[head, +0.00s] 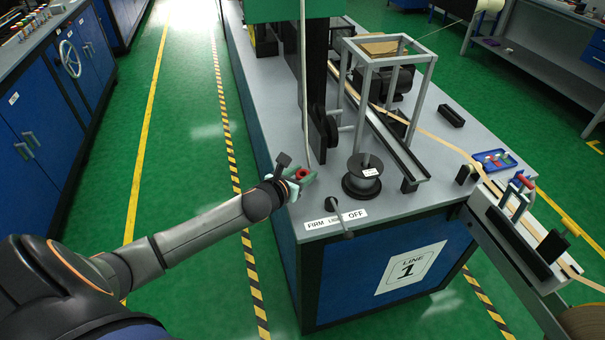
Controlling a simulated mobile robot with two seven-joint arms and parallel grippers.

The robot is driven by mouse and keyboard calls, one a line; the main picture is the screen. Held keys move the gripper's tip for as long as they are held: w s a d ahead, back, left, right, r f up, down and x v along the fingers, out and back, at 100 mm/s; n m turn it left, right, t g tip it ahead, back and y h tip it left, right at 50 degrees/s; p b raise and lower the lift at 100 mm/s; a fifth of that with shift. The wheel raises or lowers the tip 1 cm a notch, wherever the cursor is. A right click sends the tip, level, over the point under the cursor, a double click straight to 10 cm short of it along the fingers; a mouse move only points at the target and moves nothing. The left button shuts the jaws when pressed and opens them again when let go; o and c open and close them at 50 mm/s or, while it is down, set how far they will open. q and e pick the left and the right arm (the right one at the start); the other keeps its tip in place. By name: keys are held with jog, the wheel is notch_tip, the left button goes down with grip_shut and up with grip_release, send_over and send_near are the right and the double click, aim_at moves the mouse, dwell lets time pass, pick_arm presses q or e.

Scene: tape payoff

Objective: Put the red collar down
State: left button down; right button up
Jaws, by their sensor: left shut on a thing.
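The red collar (303,174) is a small ring at the tip of my left gripper (300,177), near the left front edge of the grey bench top (408,198). My left arm comes in from the lower left, and the gripper is shut on the collar. Pale green surfaces show around the collar; I cannot tell whether they are fingers or a small holder. I cannot tell whether the collar touches anything below it. My right gripper is not in view.
A dark spool (362,178) stands right of the gripper. A lever (338,220) beside a FIRM/LIGHT/OFF label (335,219) is at the front edge. A black post machine (315,90) stands behind. A blue tray (492,162) with small coloured parts lies at the right.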

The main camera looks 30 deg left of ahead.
pick_arm(q)
jog(key=shift+f, duration=0.15)
jog(key=shift+c, duration=1.9)
grip_release()
jog(key=shift+r, duration=0.25)
jog(key=p+v, duration=0.1)
jog(key=v, duration=1.1)
jog(key=shift+f, duration=0.1)
